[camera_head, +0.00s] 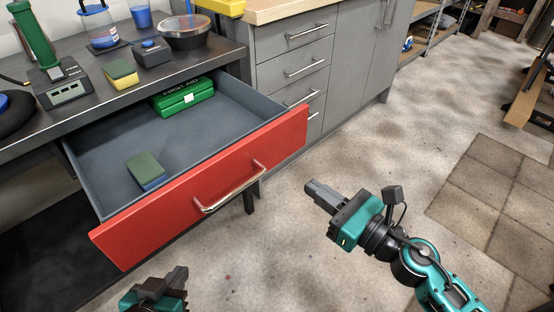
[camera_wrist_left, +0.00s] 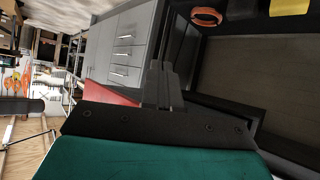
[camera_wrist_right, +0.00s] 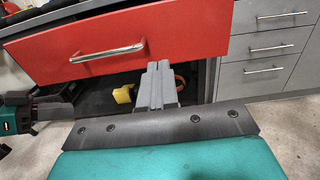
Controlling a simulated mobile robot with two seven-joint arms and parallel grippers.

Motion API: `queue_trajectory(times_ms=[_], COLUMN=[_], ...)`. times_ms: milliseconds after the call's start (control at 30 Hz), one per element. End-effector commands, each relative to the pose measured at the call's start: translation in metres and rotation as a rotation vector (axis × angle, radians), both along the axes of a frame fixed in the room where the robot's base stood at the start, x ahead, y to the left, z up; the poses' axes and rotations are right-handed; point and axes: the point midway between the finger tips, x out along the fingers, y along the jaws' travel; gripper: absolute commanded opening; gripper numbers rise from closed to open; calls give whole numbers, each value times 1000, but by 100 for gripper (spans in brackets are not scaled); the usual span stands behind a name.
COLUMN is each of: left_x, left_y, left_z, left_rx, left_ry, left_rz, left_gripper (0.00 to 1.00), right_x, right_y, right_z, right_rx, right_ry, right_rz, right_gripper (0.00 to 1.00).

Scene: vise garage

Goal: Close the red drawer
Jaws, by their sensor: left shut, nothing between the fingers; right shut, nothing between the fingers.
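The red drawer (camera_head: 175,218) is pulled out from under the dark workbench. A silver bar handle (camera_head: 230,190) runs across its front. Inside lie a green first aid box (camera_head: 183,95) at the back and a green and blue sponge (camera_head: 146,170) nearer the front. My left gripper (camera_head: 178,277) is shut and empty, low in front of the drawer's left half. My right gripper (camera_head: 314,190) is shut and empty, to the right of the drawer front and apart from it. In the right wrist view the drawer front (camera_wrist_right: 190,32) and handle (camera_wrist_right: 108,53) show beyond the fingers (camera_wrist_right: 158,72).
On the workbench (camera_head: 105,108) stand a yellow sponge (camera_head: 121,74), a covered bowl (camera_head: 185,32), a jar (camera_head: 99,26) and a green-handled device (camera_head: 38,45). Grey cabinets (camera_head: 292,75) stand to the right. The concrete floor (camera_head: 400,130) around my right arm is clear.

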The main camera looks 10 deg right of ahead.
Motion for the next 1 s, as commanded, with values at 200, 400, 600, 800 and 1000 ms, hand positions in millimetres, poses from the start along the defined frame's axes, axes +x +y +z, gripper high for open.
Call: queue_trajectory(times_ms=[200, 400, 600, 800, 1000], left_x=[1, -1, -2, -2, -2], left_y=[2, 7, 8, 8, 8], left_z=[11, 7, 7, 7, 7], left_rx=[1, 11, 13, 14, 14], left_ry=[-10, 0, -4, -3, -2], left_rz=[6, 13, 14, 13, 12], left_gripper=[0, 0, 0, 0, 0], right_x=[36, 67, 88, 94, 94], right_y=[23, 45, 59, 64, 63], right_z=[3, 3, 0, 0, 0], right_rx=[4, 6, 6, 4, 4], right_ry=[-1, -1, 3, 3, 3], right_rz=[-2, -2, -3, -2, -2], right_gripper=[0, 0, 0, 0, 0])
